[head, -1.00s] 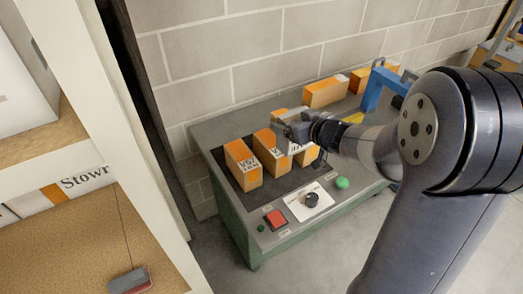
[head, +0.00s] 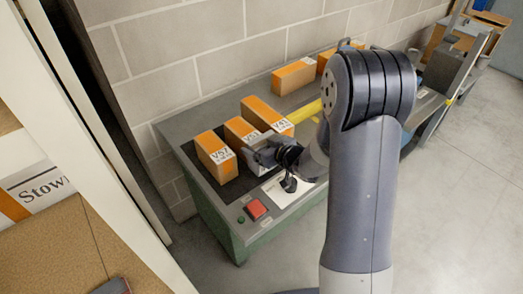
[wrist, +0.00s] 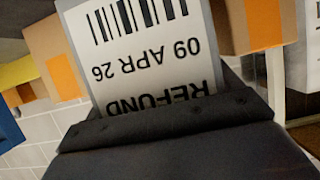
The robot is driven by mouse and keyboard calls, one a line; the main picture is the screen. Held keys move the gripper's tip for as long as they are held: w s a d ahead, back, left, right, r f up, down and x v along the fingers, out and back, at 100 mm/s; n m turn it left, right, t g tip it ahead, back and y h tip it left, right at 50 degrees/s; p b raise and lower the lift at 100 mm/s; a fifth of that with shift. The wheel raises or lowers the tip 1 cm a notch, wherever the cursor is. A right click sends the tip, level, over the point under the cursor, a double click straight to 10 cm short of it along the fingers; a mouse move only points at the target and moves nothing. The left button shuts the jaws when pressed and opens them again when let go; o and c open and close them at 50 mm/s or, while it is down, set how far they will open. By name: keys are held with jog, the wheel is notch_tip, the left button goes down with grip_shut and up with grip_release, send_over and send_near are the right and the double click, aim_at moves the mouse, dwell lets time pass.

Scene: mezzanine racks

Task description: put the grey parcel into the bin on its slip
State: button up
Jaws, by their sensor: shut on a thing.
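My gripper (head: 268,157) is shut on the grey parcel (head: 257,160), just in front of the orange-topped cartons on the bench. In the wrist view the parcel's face fills the middle, with a white slip (wrist: 150,50) reading REFUND and 09 APR 26, upside down, under a barcode. The dark edge of my gripper (wrist: 170,135) covers its lower part. The parcel looks clear of the bench top, but its height is hard to tell. I cannot make out a bin marked REFUND in these views.
Labelled cartons (head: 214,157) stand in a row on the dark mat of a green-sided bench (head: 240,232). More cartons (head: 295,75) stand behind. A red button (head: 256,209) is at the bench front. A white shelf (head: 110,150) stands close at left. Grey floor (head: 450,200) is clear at right.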

jog(key=shift+f, duration=1.05)
jog(key=shift+f, duration=0.1)
jog(key=o, duration=0.7)
jog(key=shift+f, duration=0.1)
jog(key=o, duration=0.3)
